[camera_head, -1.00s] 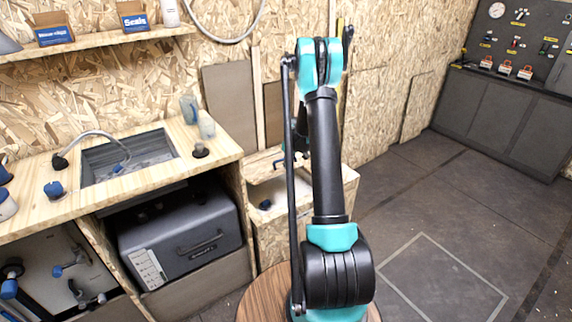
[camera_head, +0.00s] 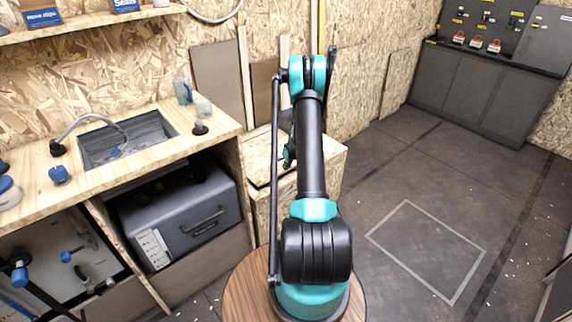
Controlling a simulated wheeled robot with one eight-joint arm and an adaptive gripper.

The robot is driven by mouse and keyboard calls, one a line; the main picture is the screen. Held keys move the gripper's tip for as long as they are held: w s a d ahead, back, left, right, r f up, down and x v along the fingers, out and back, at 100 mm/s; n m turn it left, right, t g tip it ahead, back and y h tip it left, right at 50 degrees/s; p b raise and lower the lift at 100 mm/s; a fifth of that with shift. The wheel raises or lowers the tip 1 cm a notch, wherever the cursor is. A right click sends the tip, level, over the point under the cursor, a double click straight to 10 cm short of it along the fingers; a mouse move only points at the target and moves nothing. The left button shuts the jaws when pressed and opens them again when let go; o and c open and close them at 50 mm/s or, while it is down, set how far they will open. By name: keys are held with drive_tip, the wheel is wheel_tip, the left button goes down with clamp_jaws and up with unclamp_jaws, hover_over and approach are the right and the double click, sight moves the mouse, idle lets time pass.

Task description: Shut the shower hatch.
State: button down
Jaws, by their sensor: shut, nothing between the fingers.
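The plywood box (camera_head: 262,212) right of the sink counter seems to be the one with the shower hatch. Its pale top panel (camera_head: 257,172) lies low, with a thin dark gap beneath its front edge. I cannot tell whether it is fully shut, as my arm covers much of the box. My gripper (camera_head: 288,158) shows only in part, dark and teal, left of my arm and just above the box top. Its fingers look closed and empty. Contact with the panel cannot be made out.
The counter with its sink (camera_head: 125,140) and grey case (camera_head: 180,215) below stands left of the box. A round wooden top (camera_head: 245,290) lies below my arm. Open floor (camera_head: 400,190) spreads to the right, with dark cabinets (camera_head: 470,90) at the back.

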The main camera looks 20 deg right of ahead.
drive_tip(key=shift+r, duration=0.1)
idle(0.3)
drive_tip(key=v, duration=1.1)
drive_tip(key=shift+s+r, duration=0.2)
drive_tip(key=shift+r, duration=0.15)
